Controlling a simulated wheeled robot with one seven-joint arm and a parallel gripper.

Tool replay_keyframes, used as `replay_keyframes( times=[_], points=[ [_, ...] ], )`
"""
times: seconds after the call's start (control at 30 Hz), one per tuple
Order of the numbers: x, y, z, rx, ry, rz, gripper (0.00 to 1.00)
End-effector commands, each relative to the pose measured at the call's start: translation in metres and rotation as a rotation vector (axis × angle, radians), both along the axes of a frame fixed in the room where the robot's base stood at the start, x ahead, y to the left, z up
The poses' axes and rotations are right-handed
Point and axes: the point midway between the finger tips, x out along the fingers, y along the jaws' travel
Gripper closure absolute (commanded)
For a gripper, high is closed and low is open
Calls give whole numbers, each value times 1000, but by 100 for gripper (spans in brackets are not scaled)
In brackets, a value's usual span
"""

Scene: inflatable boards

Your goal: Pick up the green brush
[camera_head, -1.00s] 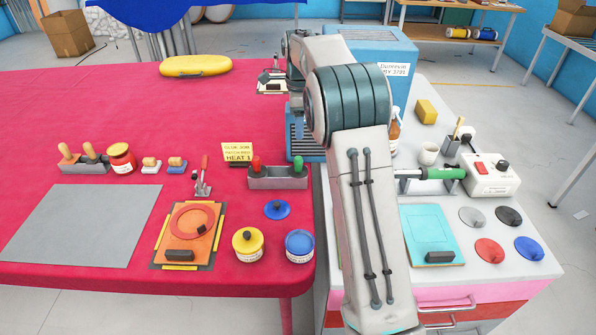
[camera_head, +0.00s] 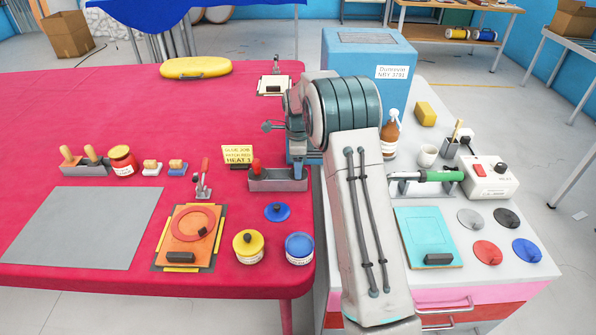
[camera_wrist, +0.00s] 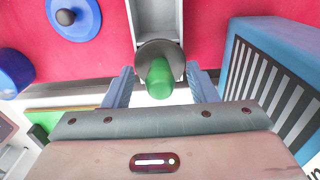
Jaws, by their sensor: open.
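The green brush (camera_wrist: 159,78) shows in the wrist view as a green handle, seen end-on, above a dark round part at the near end of a grey tray (camera_wrist: 158,20). My gripper (camera_wrist: 160,70) is open, with one finger on each side of the green handle and a visible gap on both sides. In the head view the same grey tray (camera_head: 265,185) holds a red-handled brush (camera_head: 256,167) at its left. The green brush is hidden there behind my arm.
A blue machine (camera_head: 372,60) stands close to the right of the tray. A blue lid (camera_head: 277,211), yellow jar (camera_head: 248,247) and blue jar (camera_head: 299,248) lie in front. A green-handled tool (camera_head: 440,176) rests on the white bench. The grey mat (camera_head: 80,227) is bare.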

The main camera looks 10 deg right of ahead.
Motion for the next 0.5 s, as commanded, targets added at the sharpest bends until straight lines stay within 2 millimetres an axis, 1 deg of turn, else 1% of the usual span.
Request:
replay_keyframes(
  times=[0.1, 0.3, 0.33, 0.37, 0.4, 0.5],
  points=[
    [0, 0, -8, 0, 1, 0, 48],
    [0, 0, -8, 0, 0, 0, 48],
    [0, 0, -8, 0, 0, 0, 53],
    [0, 0, -8, 0, 0, 0, 62],
    [0, 0, -8, 0, 0, 0, 73],
    [0, 0, -8, 0, 0, 0, 97]
  ],
)
